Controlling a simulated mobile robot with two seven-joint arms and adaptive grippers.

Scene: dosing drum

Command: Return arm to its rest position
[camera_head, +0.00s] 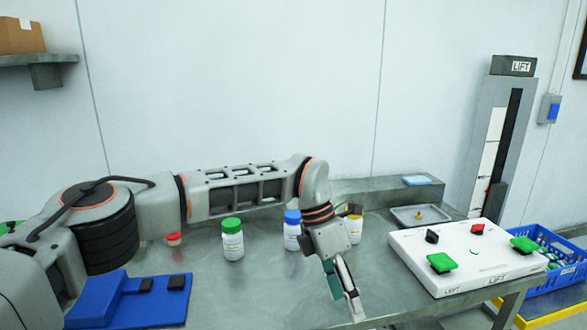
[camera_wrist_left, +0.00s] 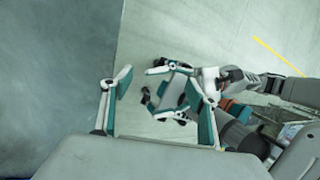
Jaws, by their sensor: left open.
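My left arm reaches in from the left over the steel table. Its left gripper (camera_head: 345,290) hangs with its fingers down near the table's front edge, left of the white button panel (camera_head: 470,257). In the left wrist view its two teal-padded fingers (camera_wrist_left: 158,78) stand apart with nothing held between them. Part of my other arm shows beyond them, with what looks like the right gripper (camera_wrist_left: 168,97) low over the pale floor. Its finger opening is not clear.
A green-capped bottle (camera_head: 232,240) and a blue-capped bottle (camera_head: 292,231) stand behind the gripper, with a yellow-capped one (camera_head: 355,226) partly hidden. A blue block (camera_head: 130,300) lies front left. A grey tray (camera_head: 405,222) and blue crate (camera_head: 560,265) are at right.

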